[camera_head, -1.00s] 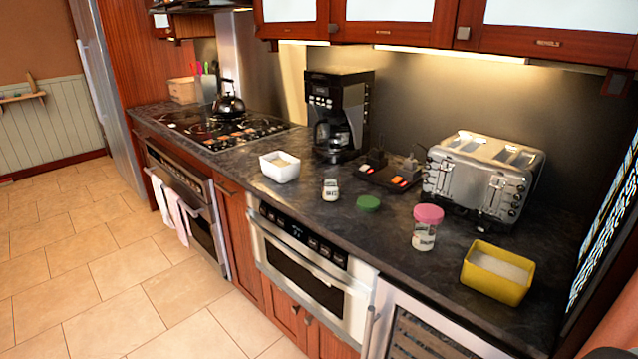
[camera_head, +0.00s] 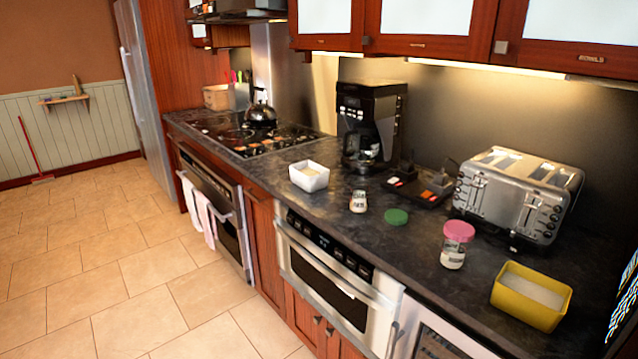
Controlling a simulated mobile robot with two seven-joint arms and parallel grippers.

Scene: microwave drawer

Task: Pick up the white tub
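The white tub (camera_head: 309,177) is a small square container with pale contents. It stands on the dark countertop (camera_head: 330,205), near the front edge, between the stove and the coffee maker. Nothing covers it. Neither my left gripper nor my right gripper shows in the head view.
A small jar (camera_head: 358,201), a green lid (camera_head: 396,216), a pink-lidded jar (camera_head: 456,246) and a yellow tub (camera_head: 531,296) stand to its right. A coffee maker (camera_head: 370,125) is behind it, and a toaster (camera_head: 518,195) is further right. A microwave drawer (camera_head: 330,285) is below.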

